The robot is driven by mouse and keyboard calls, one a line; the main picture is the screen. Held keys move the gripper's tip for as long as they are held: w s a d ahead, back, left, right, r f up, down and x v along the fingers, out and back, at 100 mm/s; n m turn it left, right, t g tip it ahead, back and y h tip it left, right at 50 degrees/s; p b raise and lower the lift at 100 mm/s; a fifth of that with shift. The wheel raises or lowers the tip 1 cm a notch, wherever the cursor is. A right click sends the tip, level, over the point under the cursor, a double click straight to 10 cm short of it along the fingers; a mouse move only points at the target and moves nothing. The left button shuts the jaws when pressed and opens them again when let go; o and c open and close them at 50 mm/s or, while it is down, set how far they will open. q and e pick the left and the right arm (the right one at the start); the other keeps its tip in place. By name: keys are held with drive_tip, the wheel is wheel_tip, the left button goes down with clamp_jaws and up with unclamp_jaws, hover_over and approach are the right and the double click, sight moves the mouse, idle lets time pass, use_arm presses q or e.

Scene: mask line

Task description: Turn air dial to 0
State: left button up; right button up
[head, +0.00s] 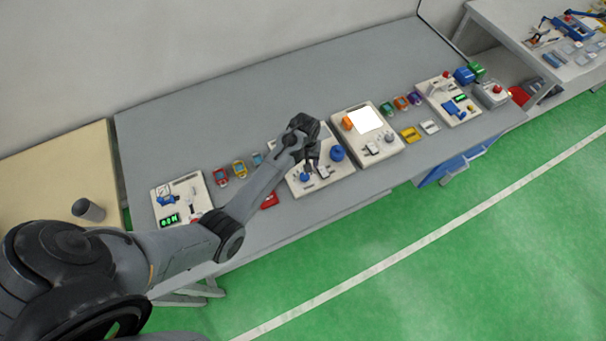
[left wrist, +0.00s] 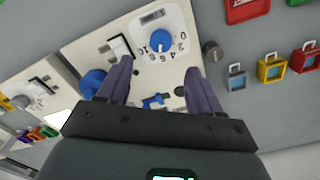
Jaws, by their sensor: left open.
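The air dial is a blue knob (left wrist: 162,41) on a white numbered plate (left wrist: 151,20), on a cream panel. In the head view the blue knob (head: 305,177) is at the front left of that panel (head: 326,181). My left gripper (head: 312,158) hangs over the panel. In the left wrist view its fingers (left wrist: 159,67) are spread and empty, and the dial shows just beyond the fingertips, between them. I see no contact with it. The number the knob points to is too small to tell. My right gripper is in neither view.
A larger blue knob (head: 337,153) and a white rocker switch (left wrist: 118,47) share the panel. A small blue part (left wrist: 155,101) lies between the fingers in view. Padlocks (left wrist: 271,68) stand to one side; a panel with a white screen (head: 366,119) is to the right.

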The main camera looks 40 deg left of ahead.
sight(305, 176)
use_arm(q)
wheel_tip(305, 176, down, 10)
drive_tip(key=shift+r+b, duration=0.15)
drive_tip(key=shift+b, duration=0.35)
drive_tip(key=c, duration=1.1)
drive_tip(key=shift+o, duration=0.2)
